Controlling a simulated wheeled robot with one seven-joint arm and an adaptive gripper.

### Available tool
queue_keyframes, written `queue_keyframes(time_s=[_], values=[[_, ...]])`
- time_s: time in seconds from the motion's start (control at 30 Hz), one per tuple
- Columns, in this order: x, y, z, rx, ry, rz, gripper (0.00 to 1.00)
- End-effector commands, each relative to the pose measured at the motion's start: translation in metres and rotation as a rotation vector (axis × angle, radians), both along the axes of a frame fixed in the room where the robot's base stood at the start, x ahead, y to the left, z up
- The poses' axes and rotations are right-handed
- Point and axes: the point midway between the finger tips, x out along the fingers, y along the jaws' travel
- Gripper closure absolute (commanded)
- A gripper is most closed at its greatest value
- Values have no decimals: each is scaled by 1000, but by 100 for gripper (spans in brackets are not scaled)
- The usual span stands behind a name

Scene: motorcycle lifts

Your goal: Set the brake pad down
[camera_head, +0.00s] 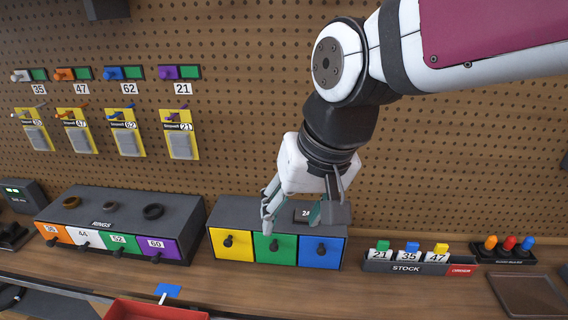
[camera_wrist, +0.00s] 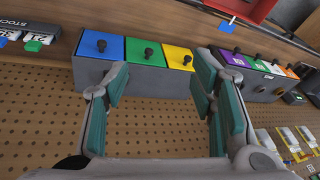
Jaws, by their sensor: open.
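Flat grey pieces on yellow cards (camera_head: 182,145) hang on the pegboard, numbered 21 on the nearest.
A rings box (camera_head: 100,218) stands left of the drawer box. A stock rack (camera_head: 405,267) with numbered cards stands at right, beside a holder with coloured knobs (camera_head: 508,249) and a brown tray (camera_head: 528,294). A red tray (camera_head: 150,309) is in front. Bench between is clear.

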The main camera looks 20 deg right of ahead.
Motion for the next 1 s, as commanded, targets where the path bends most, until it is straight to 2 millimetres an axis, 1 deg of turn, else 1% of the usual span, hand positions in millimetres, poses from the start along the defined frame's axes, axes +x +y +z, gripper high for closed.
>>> queue_keyframes(time_s=[0.03,0.1,0.2,0.33,0.5,1.0], values=[[-12,-17,9,-20,-41,2,49],[-28,-34,16,-55,-79,17,49],[-47,-53,22,-109,-123,34,49],[-64,-67,24,-160,-154,47,49],[-72,-73,25,-186,-165,55,49],[-71,-73,25,-184,-165,55,49]])
